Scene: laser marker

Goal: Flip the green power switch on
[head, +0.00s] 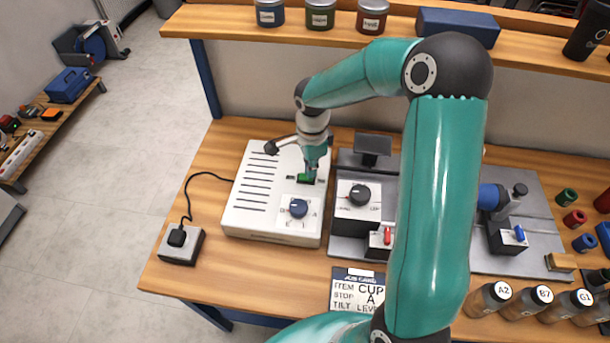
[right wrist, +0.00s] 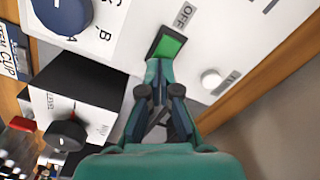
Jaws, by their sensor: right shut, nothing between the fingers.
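The green power switch (head: 306,178) is set in the top of the white control box (head: 246,215). In the right wrist view the green switch (right wrist: 168,47) sits in a dark frame beside the printed word OFF. My right gripper (head: 311,168) points down at the switch. In the right wrist view its fingers (right wrist: 158,72) are together and empty, with the tips at the near edge of the switch. They cover part of that edge, and I cannot tell whether they touch it. My left gripper is not in view.
A blue dial (head: 298,208) is on the box near the switch. A second box with a black knob (head: 360,195) stands to the right on a grey plate. A socket block with a black plug (head: 177,237) lies at left. A job card (head: 357,290) lies in front.

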